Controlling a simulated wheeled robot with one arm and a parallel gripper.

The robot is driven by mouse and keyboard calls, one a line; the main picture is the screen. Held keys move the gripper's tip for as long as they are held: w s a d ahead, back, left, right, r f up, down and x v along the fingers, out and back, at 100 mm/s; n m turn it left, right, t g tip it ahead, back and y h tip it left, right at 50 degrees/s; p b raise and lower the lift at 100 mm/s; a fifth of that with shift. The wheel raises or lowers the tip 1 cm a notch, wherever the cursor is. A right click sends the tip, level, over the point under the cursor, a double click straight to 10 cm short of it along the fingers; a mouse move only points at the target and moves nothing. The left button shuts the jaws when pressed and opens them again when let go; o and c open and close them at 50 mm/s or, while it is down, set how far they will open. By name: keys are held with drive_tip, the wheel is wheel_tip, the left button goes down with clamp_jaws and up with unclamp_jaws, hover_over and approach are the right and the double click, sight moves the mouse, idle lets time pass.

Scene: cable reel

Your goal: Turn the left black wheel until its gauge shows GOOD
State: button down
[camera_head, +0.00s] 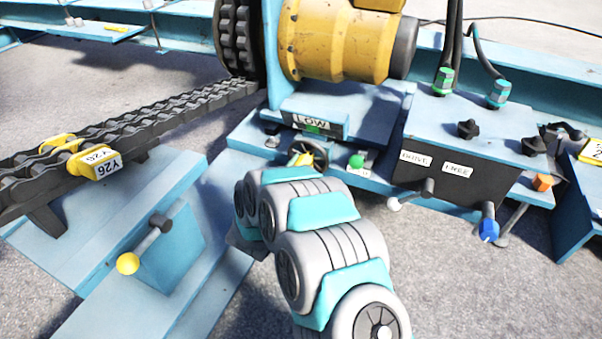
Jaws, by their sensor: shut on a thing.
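The black wheel (322,157) sits low on the front of the blue reel stand, under the yellow drum. The end of my arm covers part of it. A gauge plate (311,122) above the wheel reads LOW, with a green patch under the word. My gripper (303,159) is at the wheel and shut on it; its fingertips are small and partly hidden by my arm's grey and teal links.
A green knob (356,161) is close right of the wheel. A control box (455,165) with black knobs and levers stands further right. A heavy chain (130,125) with yellow Y26 tags and a yellow-ended lever (128,263) are at left.

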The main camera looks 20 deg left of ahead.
idle(0.4)
drive_tip(key=shift+c, duration=0.2)
unclamp_jaws()
drive_tip(key=s, duration=0.7)
drive_tip(key=shift+s+a+p, duration=0.3)
drive_tip(key=shift+s, duration=0.1)
idle(0.8)
